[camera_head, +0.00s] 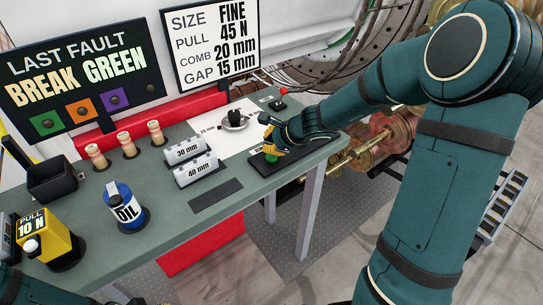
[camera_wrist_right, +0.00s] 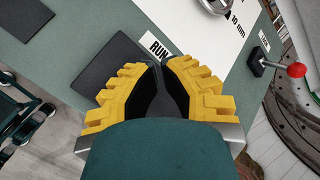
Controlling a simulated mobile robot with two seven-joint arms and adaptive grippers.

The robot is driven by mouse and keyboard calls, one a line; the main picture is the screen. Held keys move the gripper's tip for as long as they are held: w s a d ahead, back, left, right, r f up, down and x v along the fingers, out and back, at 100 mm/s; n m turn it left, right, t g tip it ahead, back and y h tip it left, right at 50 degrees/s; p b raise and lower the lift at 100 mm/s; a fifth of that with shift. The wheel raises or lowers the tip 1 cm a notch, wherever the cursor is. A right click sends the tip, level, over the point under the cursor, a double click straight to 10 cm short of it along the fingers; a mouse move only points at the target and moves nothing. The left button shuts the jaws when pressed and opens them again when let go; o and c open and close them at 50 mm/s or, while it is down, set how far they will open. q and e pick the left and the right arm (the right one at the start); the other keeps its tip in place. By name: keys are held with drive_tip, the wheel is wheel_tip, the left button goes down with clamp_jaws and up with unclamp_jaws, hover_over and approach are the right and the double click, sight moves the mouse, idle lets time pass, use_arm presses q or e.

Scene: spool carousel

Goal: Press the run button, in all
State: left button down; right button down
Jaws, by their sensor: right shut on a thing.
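My right gripper (camera_head: 269,150) is low over the near right corner of the green bench. Its yellow fingers are drawn together at the green run button (camera_head: 271,158), which shows just below the fingertips on a dark plate. In the right wrist view the fingers (camera_wrist_right: 162,68) are closed, with their tips beside the white RUN label (camera_wrist_right: 158,45). The fingers and palm hide the button there, so I cannot see how far it is pressed. My left gripper is not in view; only part of my left arm shows at the bottom left.
A red-knobbed lever (camera_head: 282,93) stands behind the gripper. A white sheet with a metal dish (camera_head: 234,122), the 30 mm and 40 mm blocks (camera_head: 199,168), small spools (camera_head: 126,146), an oil bottle (camera_head: 122,205) and a yellow pull gauge (camera_head: 50,240) occupy the bench. Large machinery stands beyond it.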

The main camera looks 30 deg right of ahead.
drive_tip(key=shift+f, duration=0.15)
idle(0.7)
drive_tip(key=shift+f+b, duration=0.35)
drive_tip(key=shift+b, duration=0.15)
drive_tip(key=shift+f+b, duration=0.4)
drive_tip(key=shift+b, duration=0.1)
idle(0.6)
drive_tip(key=shift+r, duration=0.1)
drive_tip(key=shift+r+p, duration=0.75)
wheel_tip(320, 180, up, 5)
drive_tip(key=p, duration=0.4)
drive_tip(key=shift+r+p, duration=0.1)
drive_tip(key=shift+p, duration=0.25)
